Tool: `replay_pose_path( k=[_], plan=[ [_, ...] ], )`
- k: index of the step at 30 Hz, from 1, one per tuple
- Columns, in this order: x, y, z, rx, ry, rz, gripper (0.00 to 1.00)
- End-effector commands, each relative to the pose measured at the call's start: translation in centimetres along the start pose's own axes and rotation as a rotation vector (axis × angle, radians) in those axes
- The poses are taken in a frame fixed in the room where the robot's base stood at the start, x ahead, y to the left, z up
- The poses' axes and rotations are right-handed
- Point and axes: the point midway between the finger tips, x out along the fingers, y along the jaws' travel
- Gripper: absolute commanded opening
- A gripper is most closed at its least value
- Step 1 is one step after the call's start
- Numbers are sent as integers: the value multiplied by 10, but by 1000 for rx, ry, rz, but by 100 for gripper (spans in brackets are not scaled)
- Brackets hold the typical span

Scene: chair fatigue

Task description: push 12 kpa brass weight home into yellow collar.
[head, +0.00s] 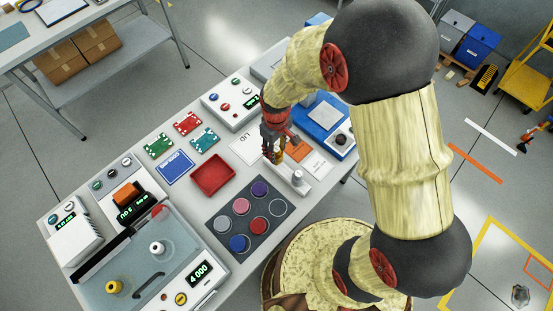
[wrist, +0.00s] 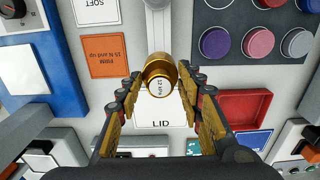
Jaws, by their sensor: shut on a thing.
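The brass weight (wrist: 160,72), a small cylinder with a 12 kPa label, is between the fingertips of my gripper (wrist: 160,88) in the wrist view. My gripper (head: 274,152) is shut on it and holds it above the table near the white cards in the head view. The weight is small and partly hidden there. A yellow round piece (head: 114,287), which looks like the yellow collar, sits on the clear plate of the device at the table's lower left, far from my gripper. Its opening is too small to make out.
A white piece (head: 157,249) stands on the same plate, near the 4 000 display (head: 200,272). A dark tray of coloured discs (head: 249,215), a red tray (head: 213,175) and a white stand with a post (head: 297,178) lie between. A blue device (head: 322,117) is behind.

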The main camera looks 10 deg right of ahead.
Motion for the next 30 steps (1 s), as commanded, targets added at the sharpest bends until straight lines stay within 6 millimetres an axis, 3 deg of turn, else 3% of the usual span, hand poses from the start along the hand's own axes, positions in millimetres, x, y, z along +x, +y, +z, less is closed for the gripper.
replay_pose_path(
  k=[11,30],
  plan=[
    [-5,0,-1,0,2,1,15],
    [-42,0,-1,0,3,1,15]
  ],
)
